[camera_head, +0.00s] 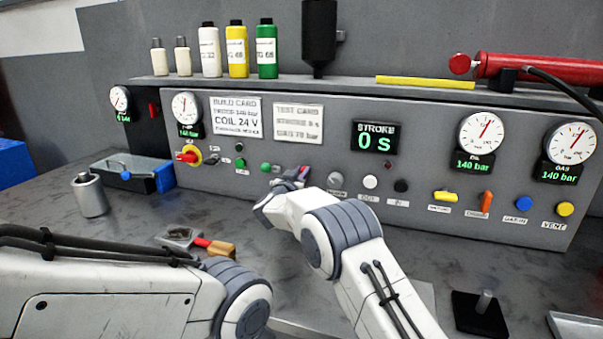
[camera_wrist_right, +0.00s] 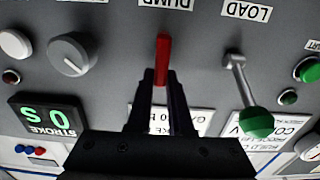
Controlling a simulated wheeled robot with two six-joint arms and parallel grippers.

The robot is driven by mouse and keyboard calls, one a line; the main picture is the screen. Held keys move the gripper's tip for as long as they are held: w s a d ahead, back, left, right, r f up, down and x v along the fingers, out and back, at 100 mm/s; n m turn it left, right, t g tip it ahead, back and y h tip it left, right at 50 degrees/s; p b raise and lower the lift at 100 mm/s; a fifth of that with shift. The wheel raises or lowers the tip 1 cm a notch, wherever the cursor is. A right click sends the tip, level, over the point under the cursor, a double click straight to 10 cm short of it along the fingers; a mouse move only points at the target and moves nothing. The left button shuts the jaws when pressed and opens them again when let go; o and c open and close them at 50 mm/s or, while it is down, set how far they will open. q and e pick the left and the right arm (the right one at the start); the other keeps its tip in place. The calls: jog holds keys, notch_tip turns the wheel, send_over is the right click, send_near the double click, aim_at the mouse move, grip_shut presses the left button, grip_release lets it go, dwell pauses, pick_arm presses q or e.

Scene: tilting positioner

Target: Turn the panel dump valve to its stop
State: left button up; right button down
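The panel dump valve shows as a red lever (camera_wrist_right: 163,58) under the upside-down DUMP label in the right wrist view. It lies in line with my fingers. My right gripper (camera_wrist_right: 162,80) has its two dark fingertips close on either side of the lever's near end and looks shut on it. In the head view the red lever (camera_head: 303,173) shows just past my right wrist, which hides most of the right gripper. My left arm comes in at the lower left of the head view; its gripper is not in view.
The load lever with a green knob (camera_wrist_right: 256,122) stands beside the dump valve. A grey knob (camera_wrist_right: 72,54) is on its other side. The stroke display (camera_head: 375,139) reads 0 s. A metal cylinder (camera_head: 90,196) and a wooden-ended red tool (camera_head: 212,247) are on the bench.

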jog(key=m+b, duration=0.2)
jog(key=m, duration=0.1)
jog(key=d+m+b, duration=0.1)
jog(key=m+b, duration=0.1)
jog(key=m, duration=0.1)
jog(key=f+m+b, duration=0.1)
jog(key=m+b, duration=0.2)
jog(key=shift+s+d+f, duration=0.1)
jog(key=shift+s+d, duration=0.1)
jog(key=shift+s, duration=0.05)
jog(key=m+b, duration=0.3)
jog(key=f+m+b, duration=0.1)
jog(key=m, duration=0.1)
jog(key=shift+s+d, duration=0.1)
jog(key=shift+d, duration=0.15)
jog(key=shift+f+m+b, duration=0.2)
jog(key=shift+m+b, duration=1.35)
jog(key=shift+m, duration=0.35)
jog(key=c, duration=0.8)
grip_release()
jog(key=shift+r, duration=0.1)
jog(key=shift+d, duration=0.1)
jog(key=shift+s, duration=0.1)
